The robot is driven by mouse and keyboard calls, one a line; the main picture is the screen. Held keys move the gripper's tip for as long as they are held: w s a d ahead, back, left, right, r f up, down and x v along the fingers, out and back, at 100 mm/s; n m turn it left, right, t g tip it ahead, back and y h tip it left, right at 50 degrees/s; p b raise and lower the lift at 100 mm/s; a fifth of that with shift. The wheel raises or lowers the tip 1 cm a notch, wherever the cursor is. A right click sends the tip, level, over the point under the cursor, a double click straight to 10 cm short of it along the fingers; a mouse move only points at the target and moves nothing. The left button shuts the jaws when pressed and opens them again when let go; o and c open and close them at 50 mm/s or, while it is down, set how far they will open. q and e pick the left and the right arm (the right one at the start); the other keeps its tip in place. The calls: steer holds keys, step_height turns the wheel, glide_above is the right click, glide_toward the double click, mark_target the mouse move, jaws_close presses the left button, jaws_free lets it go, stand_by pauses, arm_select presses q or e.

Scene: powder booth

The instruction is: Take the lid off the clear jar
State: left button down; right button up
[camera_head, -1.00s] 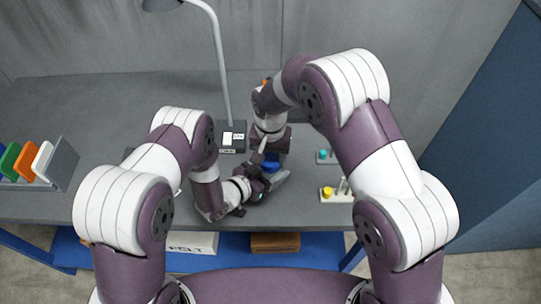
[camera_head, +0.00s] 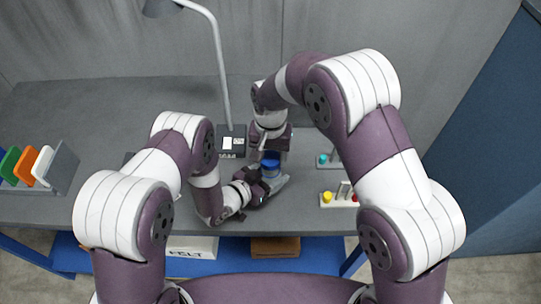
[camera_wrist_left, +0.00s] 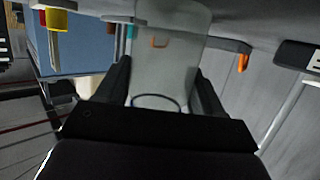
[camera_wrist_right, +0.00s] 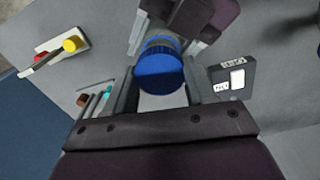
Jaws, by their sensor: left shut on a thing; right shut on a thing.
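The clear jar (camera_wrist_left: 172,70) shows see-through between the fingers of my left gripper (camera_wrist_left: 163,85) in the left wrist view. My left gripper (camera_head: 262,188) is shut on it low above the table in the head view. The blue lid (camera_wrist_right: 158,76) is between the fingers of my right gripper (camera_wrist_right: 160,92), which is shut on it. In the head view the lid (camera_head: 270,165) shows just below my right gripper (camera_head: 270,150) and above the left one. I cannot tell whether the lid is apart from the jar. My grippers hide much of the jar.
A black box with white labels (camera_head: 232,141) and a lamp (camera_head: 221,75) stand left of the right gripper. A block with a yellow knob (camera_head: 338,199) and a teal-knobbed piece (camera_head: 328,160) lie to the right. A rack of coloured plates (camera_head: 40,167) stands at far left.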

mark_target(271, 158)
step_height(271, 158, up, 3)
steer(key=shift+r, duration=0.2)
arm_select(q)
steer(key=shift+c, duration=0.3)
jaws_free()
